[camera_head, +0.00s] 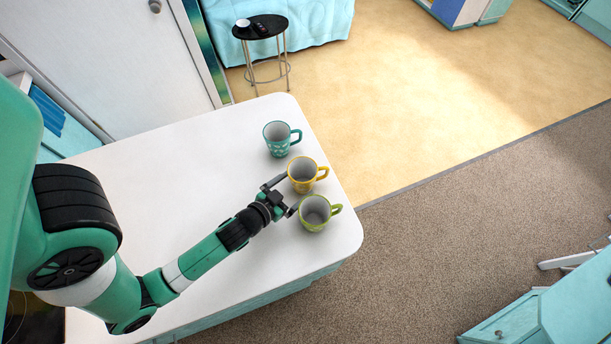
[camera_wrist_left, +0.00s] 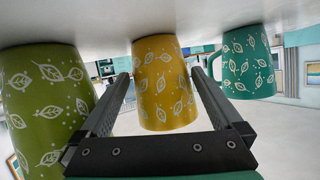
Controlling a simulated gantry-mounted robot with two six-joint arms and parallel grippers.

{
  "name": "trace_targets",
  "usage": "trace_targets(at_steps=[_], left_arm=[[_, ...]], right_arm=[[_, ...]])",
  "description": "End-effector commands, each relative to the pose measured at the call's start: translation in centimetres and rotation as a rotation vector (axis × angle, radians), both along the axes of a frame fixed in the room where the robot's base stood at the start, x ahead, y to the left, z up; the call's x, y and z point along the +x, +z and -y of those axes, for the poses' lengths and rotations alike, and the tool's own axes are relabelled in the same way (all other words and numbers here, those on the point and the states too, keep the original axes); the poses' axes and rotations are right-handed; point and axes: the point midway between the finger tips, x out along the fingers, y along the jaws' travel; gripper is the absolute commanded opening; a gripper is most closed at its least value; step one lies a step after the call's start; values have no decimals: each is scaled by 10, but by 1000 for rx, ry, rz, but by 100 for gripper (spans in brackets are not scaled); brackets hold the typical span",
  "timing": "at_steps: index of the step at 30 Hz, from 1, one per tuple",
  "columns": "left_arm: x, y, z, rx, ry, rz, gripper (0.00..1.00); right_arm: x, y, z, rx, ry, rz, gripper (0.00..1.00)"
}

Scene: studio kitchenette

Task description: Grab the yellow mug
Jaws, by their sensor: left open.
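The yellow mug (camera_head: 300,184) stands upright on the white counter between two other mugs, its handle pointing right. In the left wrist view, which looks upside down, the yellow mug (camera_wrist_left: 162,88) with white leaf prints lies between my fingers. My left gripper (camera_head: 290,193) is open, with one finger on each side of the mug's near side. Its fingers also show in the left wrist view (camera_wrist_left: 160,78). I cannot tell whether either finger touches the mug. My right gripper is not in view.
An olive-green mug (camera_head: 315,214) stands close beside one finger, and a teal mug (camera_head: 278,141) stands on the other side. The white counter (camera_head: 170,160) is clear to the left. Its right edge is close beyond the mugs. A small black stool (camera_head: 262,27) stands on the floor behind.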

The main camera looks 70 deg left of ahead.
Motion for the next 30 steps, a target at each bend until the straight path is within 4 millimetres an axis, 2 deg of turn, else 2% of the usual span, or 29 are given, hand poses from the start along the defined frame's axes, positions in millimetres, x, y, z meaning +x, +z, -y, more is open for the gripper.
trace_targets(at_steps=[6, 14, 27, 29, 30], left_arm=[[27, -14, -19, 0, 2, 1, 100], [31, -16, -21, -1, 0, 0, 100], [31, -16, -21, 0, 0, 1, 23], [31, -16, -21, 0, 1, 1, 12], [31, -15, -21, 1, 0, 3, 10]], right_arm=[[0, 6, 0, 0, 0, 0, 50], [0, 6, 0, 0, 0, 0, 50], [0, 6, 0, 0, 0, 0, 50], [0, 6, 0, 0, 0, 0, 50], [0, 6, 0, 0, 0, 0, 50]])
